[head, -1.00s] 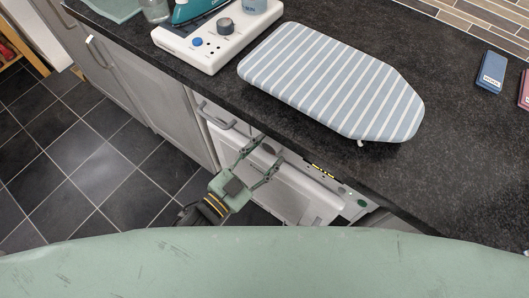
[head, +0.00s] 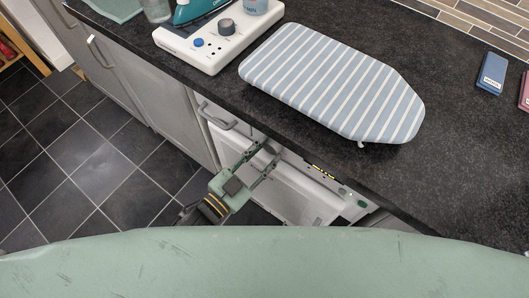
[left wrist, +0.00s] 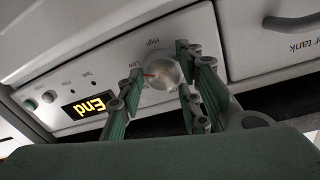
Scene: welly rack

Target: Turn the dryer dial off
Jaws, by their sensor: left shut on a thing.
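The dryer (head: 300,190) is the white appliance under the worktop in the head view. In the left wrist view its panel carries a round pale dial (left wrist: 161,74) with a reddish pointer mark on its left side, near the label "Low"; "High" is printed above it. A lit yellow display (left wrist: 90,107) reads "End", upside down. My left gripper (head: 270,151) reaches the panel from the front, and in the left wrist view its green fingers (left wrist: 160,72) are on both sides of the dial, shut on it. The fingers hide part of the dial's surroundings. My right gripper is not in view.
A dark worktop (head: 455,150) overhangs the dryer. On it are a striped ironing board (head: 335,85), a white unit with knobs (head: 215,50) and a teal iron (head: 195,10). A tank drawer (left wrist: 275,35) with a dark handle is right of the dial.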

